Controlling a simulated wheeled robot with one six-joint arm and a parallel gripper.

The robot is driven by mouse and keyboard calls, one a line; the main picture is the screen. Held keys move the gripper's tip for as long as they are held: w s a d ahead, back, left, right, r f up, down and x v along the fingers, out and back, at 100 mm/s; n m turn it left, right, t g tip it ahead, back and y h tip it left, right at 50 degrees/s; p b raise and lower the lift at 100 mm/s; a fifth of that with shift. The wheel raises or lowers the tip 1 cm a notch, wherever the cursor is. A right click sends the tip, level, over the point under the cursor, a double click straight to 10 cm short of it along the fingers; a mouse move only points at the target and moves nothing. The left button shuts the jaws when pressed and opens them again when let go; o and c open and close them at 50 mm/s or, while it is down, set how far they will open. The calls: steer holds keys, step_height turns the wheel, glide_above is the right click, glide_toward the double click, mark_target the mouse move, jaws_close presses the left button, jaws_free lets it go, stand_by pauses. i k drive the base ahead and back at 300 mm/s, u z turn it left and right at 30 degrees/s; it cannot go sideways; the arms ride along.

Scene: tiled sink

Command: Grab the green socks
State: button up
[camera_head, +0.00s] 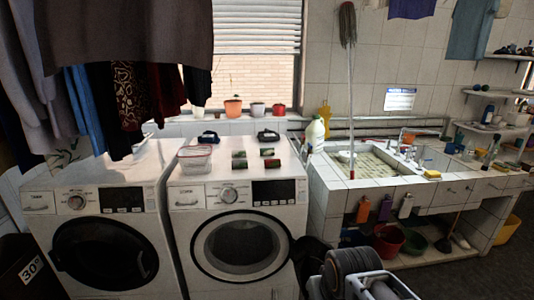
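Several small folded items lie on top of the right-hand washing machine (225,174). Dark green ones, which may be the green socks (239,154), lie near the middle of its top. Another small dark greenish item (239,165) lies just in front of them. Part of my arm shows at the bottom, right of centre; my gripper's fingertips are not in view.
A clear plastic basket (195,158) stands left of the small items. Two black objects (209,136) (268,135) sit at the back. Clothes (125,90) hang over the left machine (105,235). A tiled sink (375,168) stands to the right, with a white bottle (315,132) beside it.

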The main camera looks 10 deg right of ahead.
mark_target(268, 151)
steer(key=u, duration=0.55)
steer(key=i, duration=0.7)
steer(key=u, duration=0.55)
steer(key=i, duration=0.9)
steer(key=z, duration=0.5)
steer(key=i, duration=0.4)
steer(key=z, duration=0.35)
